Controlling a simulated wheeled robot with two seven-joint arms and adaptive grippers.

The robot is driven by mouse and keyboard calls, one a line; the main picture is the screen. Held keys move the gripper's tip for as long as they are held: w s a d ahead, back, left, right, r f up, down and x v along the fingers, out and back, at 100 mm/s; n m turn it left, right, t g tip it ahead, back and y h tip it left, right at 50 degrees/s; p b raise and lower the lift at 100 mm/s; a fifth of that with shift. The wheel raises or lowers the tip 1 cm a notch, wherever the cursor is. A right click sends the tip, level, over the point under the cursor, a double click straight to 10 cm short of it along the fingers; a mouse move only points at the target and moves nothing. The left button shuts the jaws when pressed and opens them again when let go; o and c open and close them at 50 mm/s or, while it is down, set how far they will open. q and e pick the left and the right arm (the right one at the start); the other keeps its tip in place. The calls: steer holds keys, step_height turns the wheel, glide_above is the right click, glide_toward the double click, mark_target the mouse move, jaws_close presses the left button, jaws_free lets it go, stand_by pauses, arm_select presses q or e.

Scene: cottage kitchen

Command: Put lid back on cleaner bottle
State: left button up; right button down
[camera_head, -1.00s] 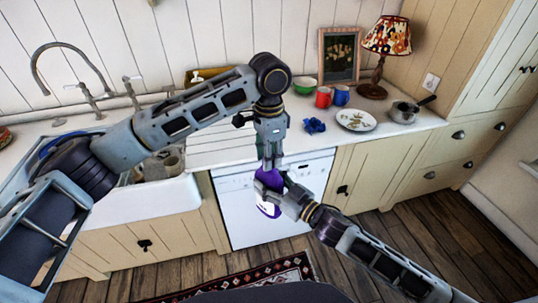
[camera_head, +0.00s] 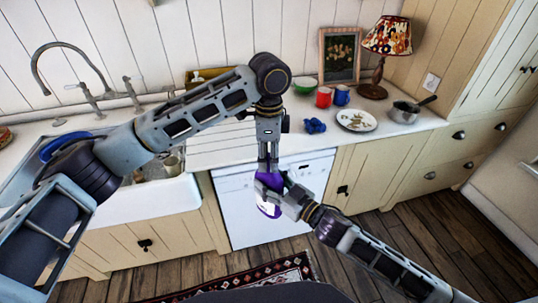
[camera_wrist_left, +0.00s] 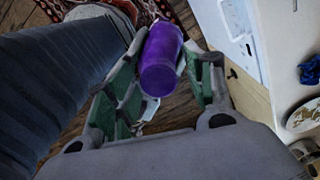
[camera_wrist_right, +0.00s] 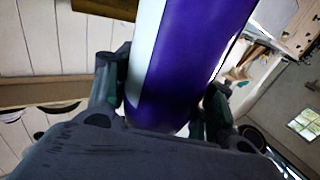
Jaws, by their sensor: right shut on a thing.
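The cleaner bottle (camera_head: 268,209) is purple with a white area, held in front of the dishwasher. My right gripper (camera_head: 283,187) is shut on its body. The bottle (camera_wrist_right: 190,60) also fills the middle of the right wrist view between the fingers. My left gripper (camera_head: 268,162) is directly above the bottle, pointing down. In the left wrist view the purple top end (camera_wrist_left: 160,78), seemingly the lid, lies between the left fingers, with a gap at the right finger. I cannot clearly see a seam between lid and bottle.
The counter behind holds a blue crumpled thing (camera_head: 315,126), a plate (camera_head: 356,120), red (camera_head: 323,97) and blue mugs (camera_head: 341,95), a saucepan (camera_head: 404,112) and a lamp (camera_head: 387,37). The sink (camera_head: 160,200) is left. The dishwasher front (camera_head: 312,195) is close behind the bottle.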

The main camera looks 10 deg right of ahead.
arm_select(q)
steer(key=shift+r, duration=0.1)
steer(key=shift+r, duration=2.15)
steer(key=shift+r, duration=0.1)
steer(key=shift+c, duration=0.2)
steer(key=shift+w+a+r+t, duration=0.1)
steer(key=shift+w+r+t, duration=0.1)
steer(key=shift+r, duration=0.45)
steer(key=shift+w+r+t, duration=0.2)
steer(key=shift+r, duration=0.45)
steer(key=shift+w+a+r, duration=0.15)
steer(key=shift+a+r, duration=0.1)
steer(key=shift+r, duration=0.45)
steer(key=n, duration=0.3)
steer(key=shift+s+d+f+n+g, duration=0.15)
steer(key=shift+s+f+n+g, duration=0.15)
steer(key=shift+s+f, duration=0.1)
steer(key=shift+s+d+n, duration=0.2)
steer(key=shift+n, duration=1.9)
